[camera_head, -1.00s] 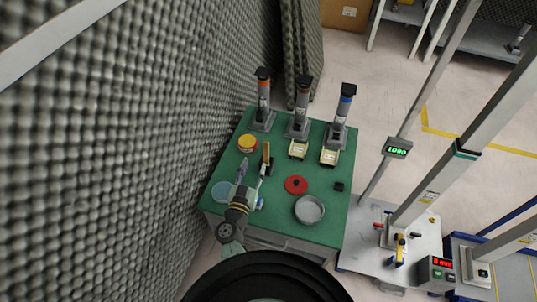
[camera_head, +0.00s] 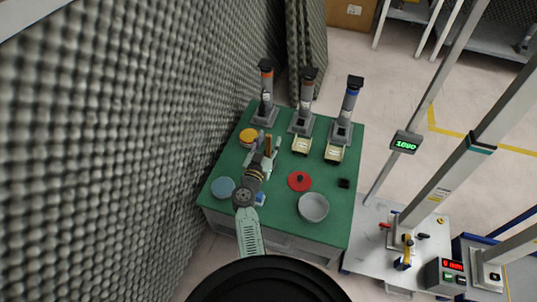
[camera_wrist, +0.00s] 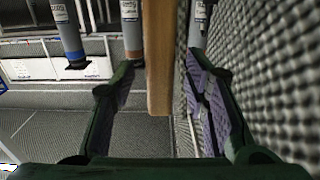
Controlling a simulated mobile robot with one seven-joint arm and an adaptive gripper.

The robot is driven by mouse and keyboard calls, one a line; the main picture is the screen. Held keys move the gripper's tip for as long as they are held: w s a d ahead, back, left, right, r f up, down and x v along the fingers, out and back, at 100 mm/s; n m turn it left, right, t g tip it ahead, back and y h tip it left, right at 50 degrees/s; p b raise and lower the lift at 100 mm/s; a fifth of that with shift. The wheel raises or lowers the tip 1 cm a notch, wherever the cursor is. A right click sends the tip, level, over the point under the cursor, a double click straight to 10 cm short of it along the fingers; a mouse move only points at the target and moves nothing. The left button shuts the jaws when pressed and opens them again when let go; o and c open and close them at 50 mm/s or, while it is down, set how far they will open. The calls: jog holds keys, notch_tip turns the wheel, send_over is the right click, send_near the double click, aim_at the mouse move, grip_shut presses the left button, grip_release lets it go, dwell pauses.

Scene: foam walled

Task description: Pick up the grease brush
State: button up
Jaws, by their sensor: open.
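The grease brush (camera_head: 268,145) shows as an upright wooden handle on the left part of the green table; its lower end is hidden by my gripper. In the wrist view the wooden handle (camera_wrist: 158,60) stands between my two fingers, with the right finger closer to it than the left. My gripper (camera_head: 263,157) is open at the handle, and I see no clear contact. It also shows in the wrist view (camera_wrist: 160,78), its purple-lined pad facing inward on the right.
A yellow-lidded tin (camera_head: 248,136) is close behind my gripper, a blue round lid (camera_head: 223,188) at left. A red disc (camera_head: 299,181) and grey bowl (camera_head: 313,207) lie right. Several dispensers (camera_head: 303,112) line the back. A foam wall (camera_head: 130,150) borders the left.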

jog(key=shift+c, duration=0.3)
grip_shut()
dwell(0.3)
